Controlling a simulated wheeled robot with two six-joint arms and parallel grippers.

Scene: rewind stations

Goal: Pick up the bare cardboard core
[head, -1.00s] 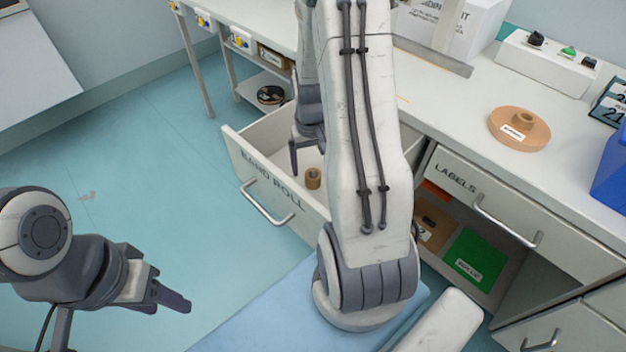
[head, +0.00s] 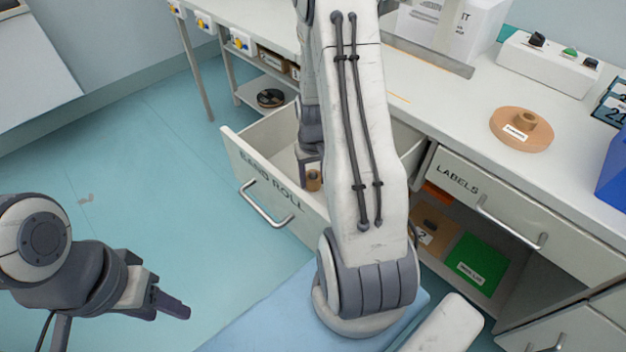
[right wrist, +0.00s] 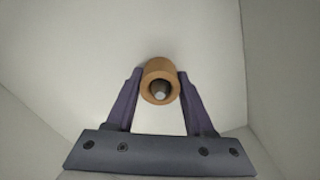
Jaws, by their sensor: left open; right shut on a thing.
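The bare cardboard core (head: 313,181) is a short brown tube inside the open drawer (head: 262,187) marked "BAND ROLL". In the right wrist view the core (right wrist: 160,68) is between the two fingers of my right gripper (right wrist: 160,88), which is shut on it. A dark grey shape with a pale tip shows in the core's hole. In the head view my right gripper (head: 312,170) reaches down into the drawer, and my arm hides part of it. My left gripper (head: 170,304) is open and empty over the floor at the lower left.
The worktop holds a brown disc with a hub (head: 521,130), a button box (head: 548,62) and a blue bin (head: 612,172). The "LABELS" drawer (head: 500,204) is right of the open drawer. Below it is a shelf with a green item (head: 478,262).

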